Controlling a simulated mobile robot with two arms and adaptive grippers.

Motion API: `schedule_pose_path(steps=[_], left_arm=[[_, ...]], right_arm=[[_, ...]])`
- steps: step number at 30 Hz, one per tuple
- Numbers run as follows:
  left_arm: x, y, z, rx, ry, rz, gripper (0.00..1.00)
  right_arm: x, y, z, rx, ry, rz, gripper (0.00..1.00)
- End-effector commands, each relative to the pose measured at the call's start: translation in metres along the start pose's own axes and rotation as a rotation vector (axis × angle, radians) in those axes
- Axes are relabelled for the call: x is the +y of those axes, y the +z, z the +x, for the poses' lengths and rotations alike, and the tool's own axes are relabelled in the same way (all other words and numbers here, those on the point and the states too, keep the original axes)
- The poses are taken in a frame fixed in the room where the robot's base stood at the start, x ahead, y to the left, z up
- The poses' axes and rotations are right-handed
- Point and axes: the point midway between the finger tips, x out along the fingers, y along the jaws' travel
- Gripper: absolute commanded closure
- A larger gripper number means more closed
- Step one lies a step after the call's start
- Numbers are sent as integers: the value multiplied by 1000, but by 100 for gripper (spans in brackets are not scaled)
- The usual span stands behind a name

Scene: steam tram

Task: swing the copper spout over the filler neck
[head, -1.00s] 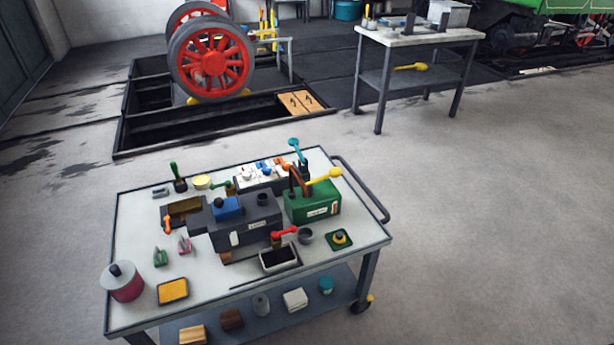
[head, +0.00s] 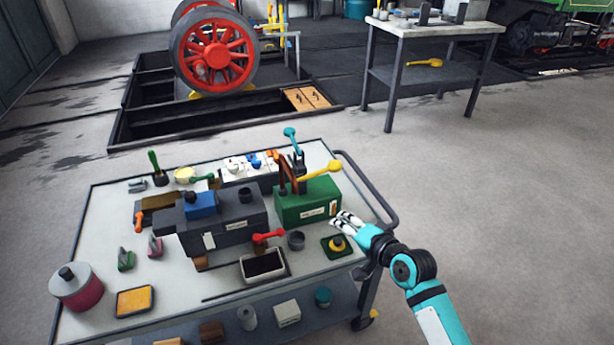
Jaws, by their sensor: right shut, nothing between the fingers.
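The copper spout (head: 280,163) stands on the green box (head: 308,205) at the cart's right. It is a bent brown pipe; which way its outlet points is too small to tell. A short dark round neck (head: 246,195), which looks like the filler neck, stands on the dark grey machine (head: 225,222), left of the spout and apart from it. My right gripper (head: 343,221) is shut and empty at the cart's right edge, just right of the green box and below the spout's level in the picture. My left gripper is out of view.

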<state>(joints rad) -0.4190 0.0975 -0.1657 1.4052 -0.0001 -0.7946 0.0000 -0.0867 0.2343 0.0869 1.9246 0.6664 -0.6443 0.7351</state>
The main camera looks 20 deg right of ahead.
Motion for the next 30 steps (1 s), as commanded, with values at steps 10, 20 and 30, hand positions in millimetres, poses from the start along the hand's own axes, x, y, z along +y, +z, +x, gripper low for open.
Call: schedule_pose_path(steps=[10, 20, 30], left_arm=[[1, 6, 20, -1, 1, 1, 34], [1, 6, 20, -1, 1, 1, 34], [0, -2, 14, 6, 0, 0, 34]], right_arm=[[-87, -54, -19, 66, -260, 219, 100], [-88, -55, -19, 67, -262, 222, 100], [-100, -59, 27, 67, -263, 221, 100]])
